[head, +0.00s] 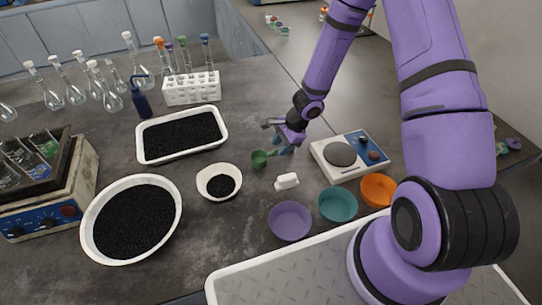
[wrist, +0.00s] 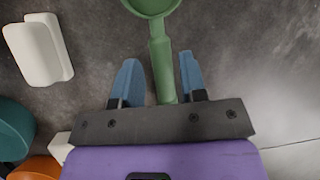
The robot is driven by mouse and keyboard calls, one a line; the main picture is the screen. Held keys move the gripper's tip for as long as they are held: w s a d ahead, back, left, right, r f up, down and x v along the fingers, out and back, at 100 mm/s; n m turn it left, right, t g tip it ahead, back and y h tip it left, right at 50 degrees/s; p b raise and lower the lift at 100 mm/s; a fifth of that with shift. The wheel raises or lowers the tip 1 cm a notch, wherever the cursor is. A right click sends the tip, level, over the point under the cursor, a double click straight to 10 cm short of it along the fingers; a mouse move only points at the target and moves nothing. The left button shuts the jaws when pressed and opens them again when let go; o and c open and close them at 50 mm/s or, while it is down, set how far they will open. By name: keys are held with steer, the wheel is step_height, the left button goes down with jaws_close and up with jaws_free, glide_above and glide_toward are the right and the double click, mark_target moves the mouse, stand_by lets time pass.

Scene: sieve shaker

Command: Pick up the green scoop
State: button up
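The green scoop (head: 259,159) lies on the dark bench top in the middle of the head view, right of the small white bowl. In the wrist view the scoop (wrist: 160,50) shows its round cup at the top edge, partly cut off, with its handle pointing down toward my gripper. My gripper (wrist: 158,75) has two blue fingers, set apart on either side of the handle, with gaps showing. In the head view my gripper (head: 283,148) is low, just right of the scoop's cup. The handle's end is hidden behind the gripper body.
A white block-like object (head: 286,181) lies close in front of the scoop. A white bowl (head: 219,182) with black grains is to the left. A scale (head: 349,156) stands right; purple (head: 290,221), teal (head: 338,204) and orange (head: 378,190) bowls stand in front.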

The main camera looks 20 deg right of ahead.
steer(key=shift+x, duration=1.45)
steer(key=c, duration=0.7)
steer(key=shift+w+r, duration=0.1)
steer(key=shift+r, duration=0.05)
steer(key=shift+r, duration=4.9)
